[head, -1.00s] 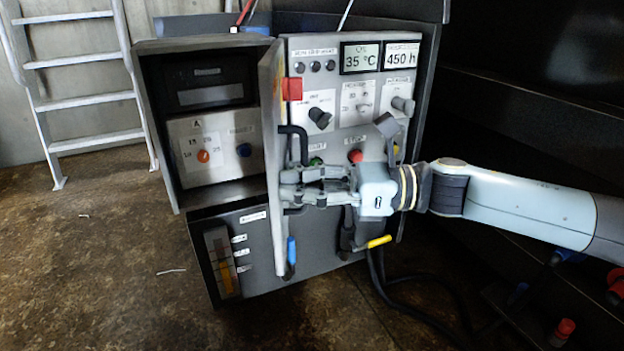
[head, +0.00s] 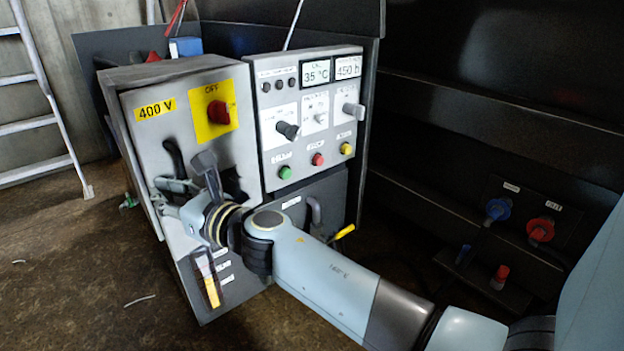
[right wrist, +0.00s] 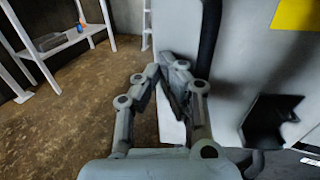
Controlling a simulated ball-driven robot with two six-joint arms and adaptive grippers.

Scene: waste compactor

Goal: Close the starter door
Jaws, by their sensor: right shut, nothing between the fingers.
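The grey starter door (head: 190,130) has a yellow "400 V" label and a red rotary switch (head: 217,112) on a yellow plate. It covers the front of the left cabinet, and the compartment behind it is hidden. It looks flush or nearly so; I cannot tell if a small gap is left. My right gripper (head: 168,197) is in front of the lower left part of the door, close to its edge. In the right wrist view the fingers (right wrist: 168,68) are together and empty beside the pale door panel (right wrist: 245,75). My left gripper is out of view.
The control panel (head: 312,120) with knobs and green, red and yellow buttons stands right of the door. A white ladder (head: 40,120) leans at the left. Blue and red connectors (head: 497,209) are on the dark wall at right. The floor left of the cabinet is mostly clear.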

